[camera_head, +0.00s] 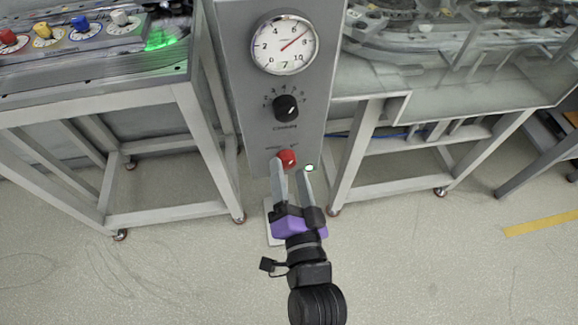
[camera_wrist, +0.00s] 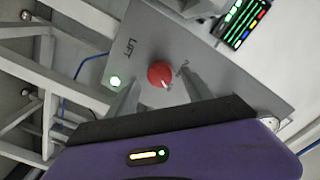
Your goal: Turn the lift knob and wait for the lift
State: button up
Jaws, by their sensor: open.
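The lift knob is a round red knob (camera_head: 287,158) low on the front of a grey control panel (camera_head: 245,130). In the wrist view the red knob (camera_wrist: 161,74) shows with the word LIFT printed beside it and a lit green lamp (camera_wrist: 115,81) nearby. My gripper (camera_head: 290,168) is open, its two fingers pointing at the panel, one on each side of the knob. In the wrist view the gripper (camera_wrist: 160,92) has the knob framed between its fingertips. I cannot tell whether the fingers touch the knob.
A gauge (camera_head: 285,44) and a black knob (camera_head: 286,108) sit above on the panel. Metal-framed benches stand at left (camera_head: 150,95) and right (camera_head: 440,90). The left bench carries coloured knobs and a green light (camera_head: 160,40). The floor in front is clear.

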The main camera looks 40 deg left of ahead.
jog(key=shift+x, duration=0.85)
grip_shut()
